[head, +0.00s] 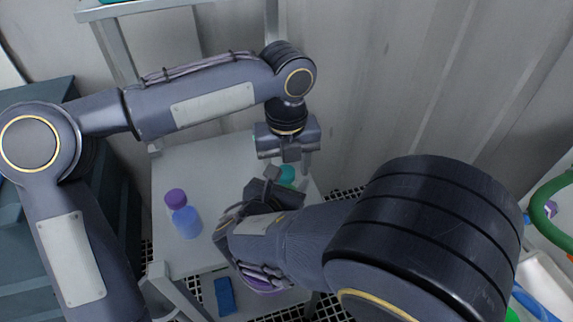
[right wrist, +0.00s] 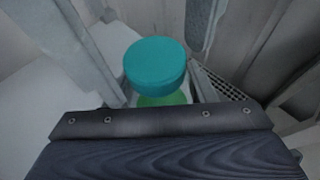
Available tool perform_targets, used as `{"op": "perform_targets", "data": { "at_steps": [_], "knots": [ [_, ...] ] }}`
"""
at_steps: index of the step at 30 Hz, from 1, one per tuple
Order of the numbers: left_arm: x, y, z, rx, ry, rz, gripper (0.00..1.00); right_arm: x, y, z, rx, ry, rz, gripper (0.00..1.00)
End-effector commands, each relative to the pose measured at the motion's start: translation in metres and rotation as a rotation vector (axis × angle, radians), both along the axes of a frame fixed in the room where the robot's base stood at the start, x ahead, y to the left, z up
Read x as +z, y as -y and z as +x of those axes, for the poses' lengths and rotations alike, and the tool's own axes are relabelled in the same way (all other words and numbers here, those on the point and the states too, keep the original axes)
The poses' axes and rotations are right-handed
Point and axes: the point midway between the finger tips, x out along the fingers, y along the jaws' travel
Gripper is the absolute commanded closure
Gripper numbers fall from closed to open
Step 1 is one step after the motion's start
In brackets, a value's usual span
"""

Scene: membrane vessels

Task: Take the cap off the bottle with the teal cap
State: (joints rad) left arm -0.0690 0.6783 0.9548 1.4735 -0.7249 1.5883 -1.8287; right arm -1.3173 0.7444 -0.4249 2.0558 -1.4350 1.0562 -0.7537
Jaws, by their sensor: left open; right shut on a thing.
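The teal cap (head: 287,174) shows at the right side of the white table, partly hidden by my grippers. In the right wrist view the teal cap (right wrist: 155,68) sits above the green bottle (right wrist: 164,99), whose lower part is hidden behind my gripper body. My left gripper (head: 289,164) points down from above, open, close over the cap. Grey upright shapes on both sides of the cap in the right wrist view look like its fingers; contact cannot be told. My right gripper (head: 272,180) comes in from the right and is shut on the bottle below the cap.
A blue bottle with a purple cap (head: 176,198) stands on the left part of the white table (head: 170,160). A blue block (head: 225,295) lies lower down. A corrugated wall (head: 400,80) rises close behind on the right. The table's left back is clear.

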Motion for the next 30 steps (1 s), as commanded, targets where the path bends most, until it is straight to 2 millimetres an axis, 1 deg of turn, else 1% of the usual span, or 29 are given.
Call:
{"op": "perform_targets", "data": {
  "at_steps": [4, 12, 15, 16, 17, 20, 24, 27, 30],
  "knots": [
    [0.003, -0.001, 0.000, 0.001, -0.001, 0.003, 0.44, 0.000, 0.002, 0.000, -0.005, 0.001, 0.000, 1.00],
    [0.037, -0.001, 0.000, 0.001, 0.001, 0.002, 0.44, 0.000, 0.002, 0.000, -0.006, 0.000, -0.002, 1.00],
    [0.044, -0.001, 0.000, 0.001, 0.000, 0.002, 0.44, 0.000, 0.002, 0.000, -0.005, 0.001, -0.001, 1.00],
    [0.045, -0.001, 0.000, 0.000, 0.000, 0.002, 0.47, 0.000, 0.002, 0.000, -0.005, 0.001, -0.001, 1.00],
    [0.046, -0.001, 0.000, -0.006, 0.000, 0.002, 0.47, 0.000, 0.002, 0.000, -0.005, 0.001, -0.001, 1.00],
    [0.056, 0.000, 0.000, -0.082, 0.000, 0.000, 0.47, 0.000, 0.002, 0.000, -0.004, 0.001, -0.001, 1.00],
    [0.074, 0.000, 0.000, -0.235, 0.000, 0.001, 0.47, 0.000, 0.001, 0.000, -0.004, 0.000, -0.001, 1.00],
    [0.076, -0.001, 0.000, -0.287, -0.002, 0.003, 0.47, 0.000, 0.001, 0.000, -0.004, 0.000, -0.001, 1.00],
    [0.067, -0.002, 0.000, -0.293, -0.004, 0.005, 0.47, 0.000, 0.001, 0.000, -0.004, 0.000, -0.001, 1.00]
  ]
}}
